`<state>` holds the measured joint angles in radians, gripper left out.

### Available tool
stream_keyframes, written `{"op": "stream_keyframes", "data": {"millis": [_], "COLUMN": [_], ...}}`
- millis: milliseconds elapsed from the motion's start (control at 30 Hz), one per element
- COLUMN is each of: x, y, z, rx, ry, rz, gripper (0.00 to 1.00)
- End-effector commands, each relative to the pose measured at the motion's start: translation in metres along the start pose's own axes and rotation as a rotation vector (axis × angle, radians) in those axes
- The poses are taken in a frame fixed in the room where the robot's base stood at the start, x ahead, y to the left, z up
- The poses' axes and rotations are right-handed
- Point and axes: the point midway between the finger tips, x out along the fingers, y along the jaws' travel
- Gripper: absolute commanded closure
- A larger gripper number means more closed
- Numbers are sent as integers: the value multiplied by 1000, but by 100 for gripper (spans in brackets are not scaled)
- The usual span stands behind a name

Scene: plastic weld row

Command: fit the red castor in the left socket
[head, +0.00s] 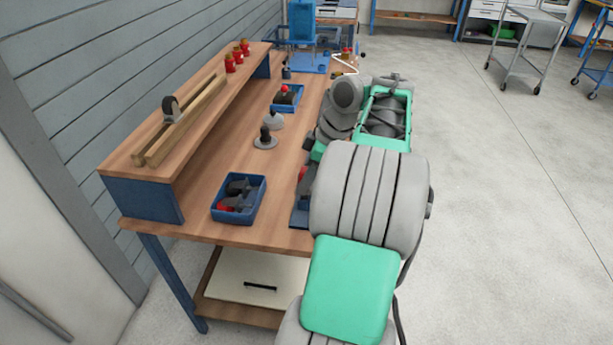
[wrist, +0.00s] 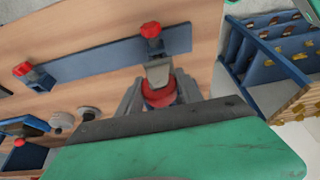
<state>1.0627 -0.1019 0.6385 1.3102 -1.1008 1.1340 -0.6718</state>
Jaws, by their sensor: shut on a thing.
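In the wrist view my gripper (wrist: 158,87) is shut on the red castor (wrist: 158,94), whose red part shows between the two grey fingers. A grey block (wrist: 158,73) sits just beyond it, below a red-knobbed clamp (wrist: 151,31); I cannot tell whether castor and block touch. A long blue bar (wrist: 95,60) lies on the wooden bench, with a second red-knobbed clamp (wrist: 22,69) at its left end. I cannot make out the left socket. In the head view my arm hides the gripper and castor; only a blue edge of the fixture (head: 299,214) shows.
A blue bin (head: 238,212) with black and red parts stands on the bench, and another bin (head: 288,98) stands farther back. Flanged grey pieces (head: 265,141) stand between them. A raised shelf (head: 130,157) bears a wooden rack with a wheel (head: 171,109) and red-topped items (head: 237,54).

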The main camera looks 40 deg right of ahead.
Motion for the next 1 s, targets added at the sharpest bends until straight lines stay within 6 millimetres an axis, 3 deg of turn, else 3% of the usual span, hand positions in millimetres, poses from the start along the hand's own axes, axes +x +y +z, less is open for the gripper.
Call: {"op": "stream_keyframes", "data": {"millis": [633, 1000], "x": [17, 16], "y": [0, 0], "z": [7, 7], "rx": [1, 1], "ry": [0, 0], "rz": [1, 1], "gripper": [100, 100]}}
